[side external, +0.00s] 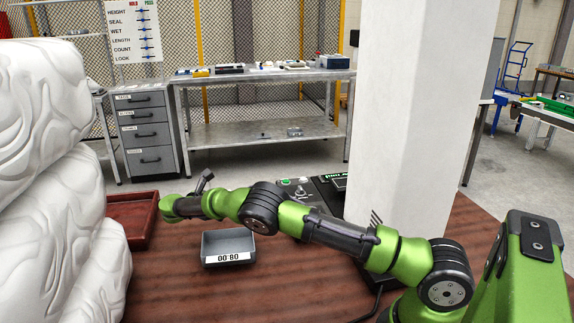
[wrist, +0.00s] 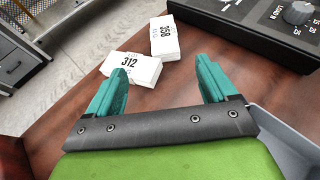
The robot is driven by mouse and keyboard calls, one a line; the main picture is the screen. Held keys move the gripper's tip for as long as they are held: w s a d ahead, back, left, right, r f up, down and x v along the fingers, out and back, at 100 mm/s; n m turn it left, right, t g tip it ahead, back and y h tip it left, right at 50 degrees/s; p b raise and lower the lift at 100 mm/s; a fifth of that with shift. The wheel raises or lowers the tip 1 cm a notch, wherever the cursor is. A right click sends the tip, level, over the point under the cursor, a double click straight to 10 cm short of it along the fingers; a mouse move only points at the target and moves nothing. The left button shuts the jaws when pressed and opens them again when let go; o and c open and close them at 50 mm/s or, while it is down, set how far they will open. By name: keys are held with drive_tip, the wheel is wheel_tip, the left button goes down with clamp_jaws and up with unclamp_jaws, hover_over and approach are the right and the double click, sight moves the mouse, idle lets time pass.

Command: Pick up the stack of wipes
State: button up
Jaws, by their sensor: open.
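My gripper (wrist: 162,65) is open in the wrist view, with its two teal fingers apart and no object between them. In the side external view its fingers are hidden behind the end of my arm. I cannot make out a stack of wipes for certain in either view. Two white blocks lie ahead of the fingertips on the brown table in the wrist view. One, marked 312 (wrist: 135,68), is near the left fingertip. The other, marked 358 (wrist: 164,40), lies farther off. I cannot tell what they are made of.
A grey bin (side external: 228,246) marked 00.80 stands on the table (side external: 190,290). A red tray (side external: 146,205) is at the left, beside bulky white sacks (side external: 45,200). A black control box (wrist: 270,25) with a knob is at the right. A white pillar (side external: 415,110) rises behind my arm.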

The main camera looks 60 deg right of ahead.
drive_tip(key=x, duration=0.9)
drive_tip(key=shift+d+f, duration=0.1)
drive_tip(key=shift+d, duration=0.05)
drive_tip(key=shift+s+x, duration=0.15)
drive_tip(key=shift+x, duration=1.25)
drive_tip(key=shift+s+x, duration=0.15)
drive_tip(key=shift+x, duration=1.2)
drive_tip(key=c, duration=1.2)
